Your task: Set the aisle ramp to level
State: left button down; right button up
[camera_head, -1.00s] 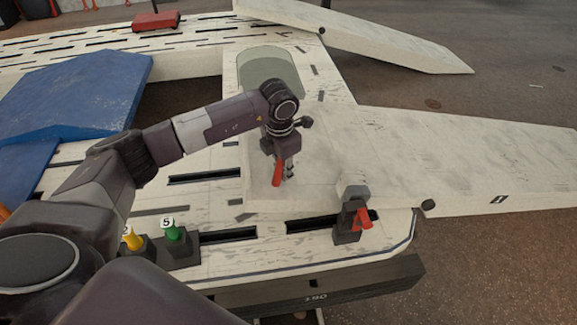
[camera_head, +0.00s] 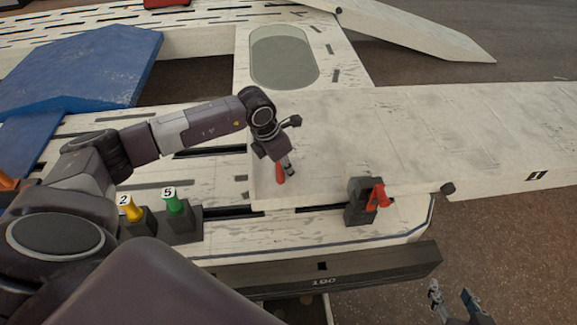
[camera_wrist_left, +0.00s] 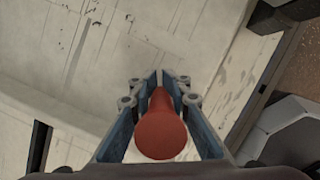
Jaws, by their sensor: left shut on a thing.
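The aisle ramp, a long pale board (camera_head: 430,125), runs from the bench out past the right edge in the head view. Its top looks close to flat, and dark ground shows beneath its outer part. My left gripper (camera_head: 284,168) is shut on a red handle (camera_head: 280,174) near the ramp's left end; the wrist view shows the red handle (camera_wrist_left: 160,130) between the fingers. A dark block with a red lever (camera_head: 377,196) stands at the ramp's near edge. My right gripper (camera_head: 453,298) is open and empty at the lower right, away from the ramp.
A yellow peg marked 2 (camera_head: 134,212) and a green peg marked 5 (camera_head: 174,203) stand in dark blocks at the near left. A blue ramp (camera_head: 80,70) lies at the left, another pale ramp (camera_head: 420,30) at the back right. Open floor lies at the right.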

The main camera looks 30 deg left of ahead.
pick_arm(q)
jog(key=shift+s+a+f, duration=0.35)
jog(key=shift+s, duration=0.15)
jog(key=c, duration=2.1)
grip_release()
jog(key=o, duration=0.3)
jog(key=shift+s+a+r, duration=0.1)
jog(key=shift+a+r, duration=0.05)
jog(key=shift+r, duration=0.05)
jog(key=shift+o, duration=0.2)
jog(key=shift+w+d+r, duration=0.2)
jog(key=shift+r, duration=0.3)
jog(key=v, duration=1.1)
jog(key=shift+s+a, duration=0.1)
jog(key=shift+s, duration=0.05)
